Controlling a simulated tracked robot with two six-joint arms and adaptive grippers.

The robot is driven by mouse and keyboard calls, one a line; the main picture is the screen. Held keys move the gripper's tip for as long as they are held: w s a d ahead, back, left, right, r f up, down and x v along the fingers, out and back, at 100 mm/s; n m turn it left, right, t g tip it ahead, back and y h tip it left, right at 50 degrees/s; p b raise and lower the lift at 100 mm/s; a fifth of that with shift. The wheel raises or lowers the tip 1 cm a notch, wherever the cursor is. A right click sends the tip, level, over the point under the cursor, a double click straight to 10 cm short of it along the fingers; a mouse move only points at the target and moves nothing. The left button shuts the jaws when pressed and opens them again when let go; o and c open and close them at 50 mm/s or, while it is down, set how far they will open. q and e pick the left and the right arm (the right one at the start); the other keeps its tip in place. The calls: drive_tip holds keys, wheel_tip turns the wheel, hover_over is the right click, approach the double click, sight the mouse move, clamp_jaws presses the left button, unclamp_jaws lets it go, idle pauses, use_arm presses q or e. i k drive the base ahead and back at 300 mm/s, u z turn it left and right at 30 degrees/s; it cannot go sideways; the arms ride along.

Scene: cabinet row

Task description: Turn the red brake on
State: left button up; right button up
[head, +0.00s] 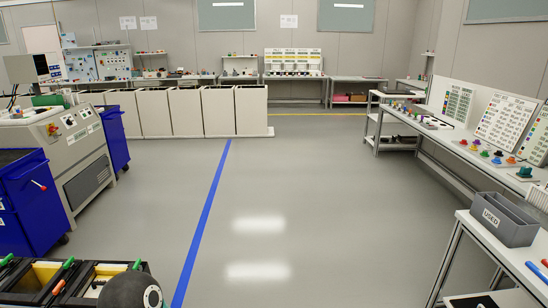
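I cannot tell for sure which thing is the red brake. A small red-and-white handle (38,184) sticks out at the blue cabinet (28,215) on the left. A red button on a yellow plate (52,129) sits on the grey machine (68,160) behind it. Far back left, control panels (98,62) carry small coloured parts too small to make out. Neither of my grippers is in view.
A row of beige cabinets (203,112) stands at the back left. A blue floor line (205,215) runs through open grey floor. Benches with panels (455,105) and a grey "USED" bin (503,218) line the right. Black boxes with coloured handles (70,280) lie at lower left.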

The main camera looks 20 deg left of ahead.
sight(43, 187)
drive_tip(key=u, duration=0.1)
drive_tip(key=i, duration=1.35)
drive_tip(key=u, duration=0.25)
drive_tip(key=i, duration=1.35)
drive_tip(key=u, duration=0.75)
drive_tip(key=i, duration=1.3)
drive_tip(key=u, duration=1.25)
drive_tip(key=i, duration=1.15)
drive_tip(key=u, duration=0.6)
drive_tip(key=k, duration=0.75)
drive_tip(key=u, duration=0.2)
drive_tip(key=i, duration=0.6)
